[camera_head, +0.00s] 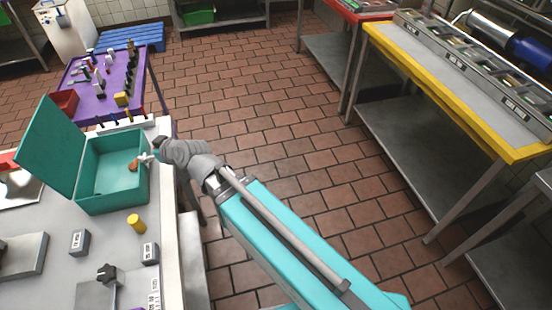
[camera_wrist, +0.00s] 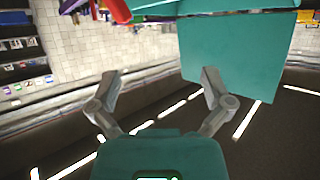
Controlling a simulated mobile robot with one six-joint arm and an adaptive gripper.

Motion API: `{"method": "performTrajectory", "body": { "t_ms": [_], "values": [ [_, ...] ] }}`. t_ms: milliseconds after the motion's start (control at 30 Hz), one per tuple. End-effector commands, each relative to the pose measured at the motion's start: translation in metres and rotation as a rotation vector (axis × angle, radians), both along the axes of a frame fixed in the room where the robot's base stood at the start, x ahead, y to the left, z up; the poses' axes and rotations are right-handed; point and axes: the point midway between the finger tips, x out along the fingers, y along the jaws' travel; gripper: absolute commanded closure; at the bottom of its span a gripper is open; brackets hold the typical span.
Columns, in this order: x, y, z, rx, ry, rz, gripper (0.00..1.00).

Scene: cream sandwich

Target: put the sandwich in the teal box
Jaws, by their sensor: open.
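The teal box (camera_head: 98,192) stands on the light counter at the left with its lid (camera_head: 50,150) open. A small brown item (camera_head: 133,166), probably the sandwich, shows against the box's inside, near the right wall. It is too small to tell whether it rests on the floor of the box. My gripper (camera_head: 147,158) is at the box's right rim, its fingertips close to the brown item. In the wrist view my gripper (camera_wrist: 160,88) has its two fingers spread wide with nothing between them. Teal panels, seemingly of the box (camera_wrist: 235,50), lie beyond the fingers. No sandwich shows there.
A yellow cylinder (camera_head: 136,224) and small grey blocks (camera_head: 80,241) stand on the counter in front of the box. A purple table (camera_head: 90,85) with several small items is behind it. The tiled floor to the right is clear up to a yellow-edged table (camera_head: 440,80).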

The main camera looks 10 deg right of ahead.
Motion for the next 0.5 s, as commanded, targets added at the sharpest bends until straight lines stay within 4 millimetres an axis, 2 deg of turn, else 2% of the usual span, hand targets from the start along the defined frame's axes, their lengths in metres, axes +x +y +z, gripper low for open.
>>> {"method": "performTrajectory", "body": {
  "t_ms": [167, 267, 367, 500],
  "values": [
    [0.007, -0.022, -0.010, -0.037, 0.052, -0.019, 0.00],
    [0.014, -0.045, -0.021, -0.075, 0.111, -0.042, 0.00],
    [0.020, -0.076, -0.035, -0.124, 0.190, -0.078, 0.00],
    [0.025, -0.128, -0.056, -0.201, 0.324, -0.148, 0.00]
  ]
}}
